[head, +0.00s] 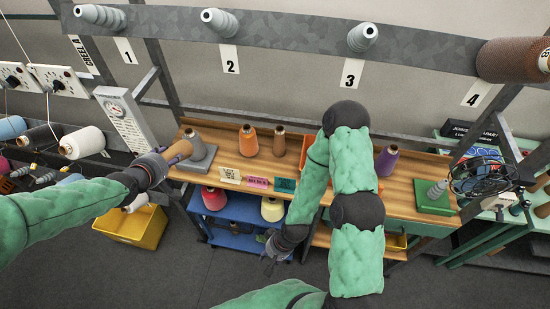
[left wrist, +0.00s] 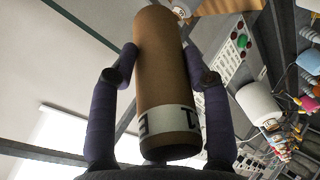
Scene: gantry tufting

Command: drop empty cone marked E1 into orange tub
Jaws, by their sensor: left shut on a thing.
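A bare brown cone (head: 179,151) is in my left gripper (head: 163,158), over the left end of the wooden bench. In the left wrist view the cone (left wrist: 164,65) stands between the two fingers, with a white band marked E and 1 near its lower end. The left gripper is shut on it. An orange tub (head: 308,170) sits on the bench, mostly hidden behind my right arm. The held cone is left of the tub and apart from it. My right gripper (head: 272,254) hangs low in front of the bench; its fingers are too small and dark to read.
The bench (head: 400,195) carries a grey peg stand (head: 199,153), orange and brown cones, a purple cone (head: 387,160) and a green peg base (head: 434,198). A yellow bin (head: 140,228) stands on the floor at left. A blue cart (head: 235,208) holds yarn cones below the bench.

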